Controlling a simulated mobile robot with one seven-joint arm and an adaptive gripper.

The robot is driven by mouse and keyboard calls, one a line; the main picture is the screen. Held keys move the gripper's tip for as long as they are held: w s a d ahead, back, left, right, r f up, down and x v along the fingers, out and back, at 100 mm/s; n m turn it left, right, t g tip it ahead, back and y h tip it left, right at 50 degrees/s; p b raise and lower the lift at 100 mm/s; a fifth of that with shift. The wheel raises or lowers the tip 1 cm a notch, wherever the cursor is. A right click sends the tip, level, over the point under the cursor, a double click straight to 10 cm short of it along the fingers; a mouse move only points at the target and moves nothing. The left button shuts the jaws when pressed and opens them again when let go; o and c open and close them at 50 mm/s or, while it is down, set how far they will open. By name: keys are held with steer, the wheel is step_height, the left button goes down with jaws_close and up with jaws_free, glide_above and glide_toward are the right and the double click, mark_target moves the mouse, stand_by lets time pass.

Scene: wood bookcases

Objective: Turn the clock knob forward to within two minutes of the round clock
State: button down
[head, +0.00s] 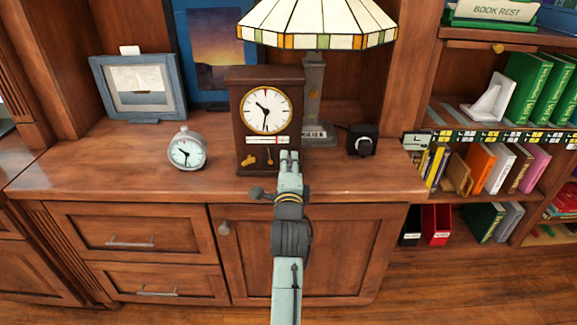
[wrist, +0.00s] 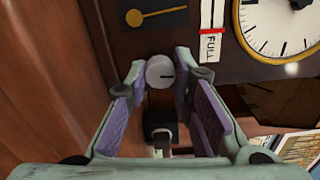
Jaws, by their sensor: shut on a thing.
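The tall brown clock (head: 238,118) stands upright on the cabinet top, its white dial (head: 266,109) facing me. Part of the dial (wrist: 280,25) also shows at the upper right of the wrist view. The small grey round clock (head: 187,150) stands to its left; its minute hand is too small to read exactly. My gripper (head: 289,158) is at the lower right of the tall clock's front. In the wrist view my gripper (wrist: 160,78) has its fingers on both sides of the grey knob (wrist: 160,71), shut on it. The knob bears a dark line. My gripper hides the knob in the head view.
A lamp (head: 318,35) with a stained-glass shade stands behind the tall clock. A black box (head: 361,140) with a pale dial sits to its right. A framed boat picture (head: 140,88) stands at left. The cabinet top (head: 100,165) is clear at its front left.

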steer(key=shift+m, duration=0.4)
steer(key=c, duration=1.4)
jaws_free()
steer(key=s, duration=0.7)
steer(key=shift+s, duration=0.25)
